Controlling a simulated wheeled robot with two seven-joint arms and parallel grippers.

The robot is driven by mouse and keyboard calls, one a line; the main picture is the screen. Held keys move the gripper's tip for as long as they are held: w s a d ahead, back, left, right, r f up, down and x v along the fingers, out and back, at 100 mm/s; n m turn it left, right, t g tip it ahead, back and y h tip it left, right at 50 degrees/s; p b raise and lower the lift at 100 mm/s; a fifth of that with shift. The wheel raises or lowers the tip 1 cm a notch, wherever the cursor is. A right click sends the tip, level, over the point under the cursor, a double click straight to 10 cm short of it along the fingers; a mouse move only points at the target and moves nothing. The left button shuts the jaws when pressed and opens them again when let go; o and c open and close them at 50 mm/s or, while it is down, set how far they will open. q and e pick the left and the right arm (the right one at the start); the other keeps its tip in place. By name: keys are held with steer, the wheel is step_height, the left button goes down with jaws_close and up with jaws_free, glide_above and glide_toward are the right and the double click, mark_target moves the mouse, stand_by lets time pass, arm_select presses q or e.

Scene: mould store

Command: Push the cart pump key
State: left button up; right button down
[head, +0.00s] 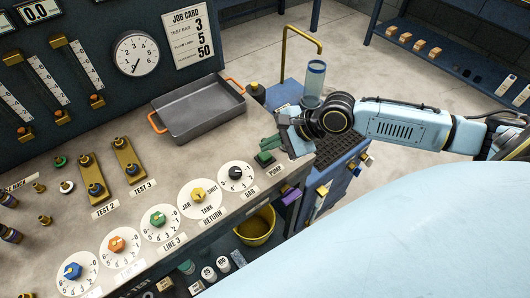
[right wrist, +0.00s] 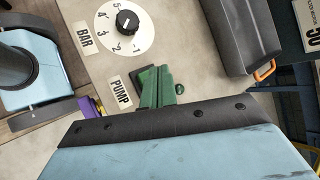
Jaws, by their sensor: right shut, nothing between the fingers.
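The pump key (head: 264,158) is a small green push key at the bench's right front corner, beside the PUMP label (head: 275,170). The label also shows in the right wrist view (right wrist: 121,92). My right gripper (head: 268,146) is shut and empty, its green fingers close over the key from behind and above. In the right wrist view the shut fingers (right wrist: 163,84) overlap the key's place, so much of the key is hard to separate from them. I cannot tell whether the fingertips touch it. My left gripper is not in view.
The BAR dial (head: 236,175) is just left of the key. A grey tray (head: 199,122) with orange handles stands behind on the bench. A blue cart (head: 340,160) with a brass pipe (head: 299,30) and a clear cylinder (head: 315,78) is at the right. A yellow bucket (head: 257,226) is below.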

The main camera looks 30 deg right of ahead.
stand_by(0.4)
steer(key=shift+f+p, duration=0.3)
steer(key=shift+p, duration=0.1)
steer(key=shift+f, duration=0.15)
steer(key=shift+f, duration=0.5)
stand_by(0.4)
steer(key=shift+r, duration=0.1)
steer(key=shift+r+p, duration=0.85)
steer(key=shift+p, duration=0.7)
